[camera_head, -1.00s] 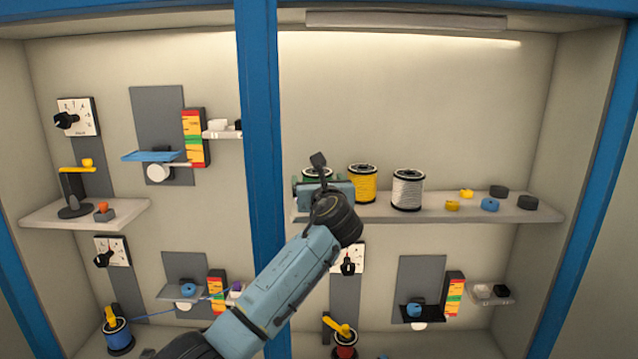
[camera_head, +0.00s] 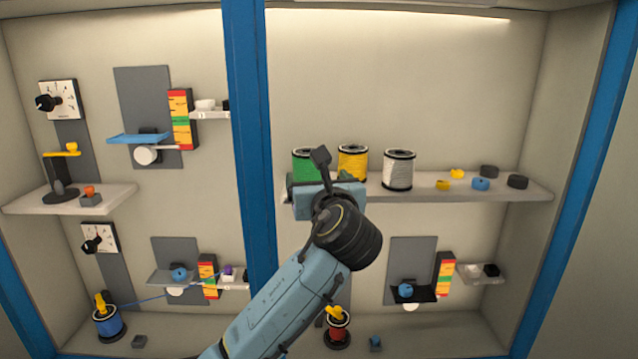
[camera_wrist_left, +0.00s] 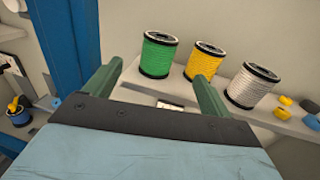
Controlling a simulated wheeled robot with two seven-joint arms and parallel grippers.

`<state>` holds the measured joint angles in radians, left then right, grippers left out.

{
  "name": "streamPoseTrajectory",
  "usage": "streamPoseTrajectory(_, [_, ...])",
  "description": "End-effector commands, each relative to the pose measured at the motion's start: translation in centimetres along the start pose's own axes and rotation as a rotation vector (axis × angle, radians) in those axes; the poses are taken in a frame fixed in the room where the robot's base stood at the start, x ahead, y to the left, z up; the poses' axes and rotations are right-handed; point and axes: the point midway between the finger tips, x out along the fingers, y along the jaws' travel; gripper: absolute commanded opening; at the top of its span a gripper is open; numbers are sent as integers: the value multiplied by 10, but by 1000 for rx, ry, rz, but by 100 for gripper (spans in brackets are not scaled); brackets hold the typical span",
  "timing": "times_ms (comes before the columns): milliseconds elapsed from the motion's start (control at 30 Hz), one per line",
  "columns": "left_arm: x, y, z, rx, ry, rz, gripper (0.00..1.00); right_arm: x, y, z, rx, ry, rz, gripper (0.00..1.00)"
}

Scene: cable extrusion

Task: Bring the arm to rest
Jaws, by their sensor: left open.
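My left arm rises from the bottom of the head view, and its wrist is in front of the upper right shelf. My left gripper (camera_wrist_left: 155,88) is open and empty in the left wrist view, its two green fingers spread apart. Beyond the fingers, a green spool (camera_wrist_left: 159,55), a yellow spool (camera_wrist_left: 204,62) and a white spool (camera_wrist_left: 252,86) stand on the shelf. My right gripper is not in view.
A blue upright post (camera_head: 248,150) divides the cabinet just left of my wrist. The upper right shelf (camera_head: 420,189) also holds small yellow, blue and black pieces. Lower left, a blue spool (camera_head: 108,322) has a blue cable running right. A red spool (camera_head: 338,328) stands below.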

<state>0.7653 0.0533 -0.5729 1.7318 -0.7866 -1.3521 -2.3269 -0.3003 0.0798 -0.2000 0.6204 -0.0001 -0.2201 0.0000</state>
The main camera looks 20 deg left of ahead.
Motion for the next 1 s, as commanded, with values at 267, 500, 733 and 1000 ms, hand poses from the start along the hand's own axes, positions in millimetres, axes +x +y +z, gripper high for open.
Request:
streamPoseTrajectory(267, [-1, 0, 0, 0, 0, 0, 83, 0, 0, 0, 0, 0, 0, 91])
streamPoseTrajectory(500, [-8, 10, -47, -169, 110, -10, 83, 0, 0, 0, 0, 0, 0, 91])
streamPoseTrajectory(733, [-54, 53, -177, -745, 448, 100, 83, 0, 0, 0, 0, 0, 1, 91])
streamPoseTrajectory(1000, [-149, 120, -296, -1418, 746, 512, 83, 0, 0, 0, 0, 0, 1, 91])
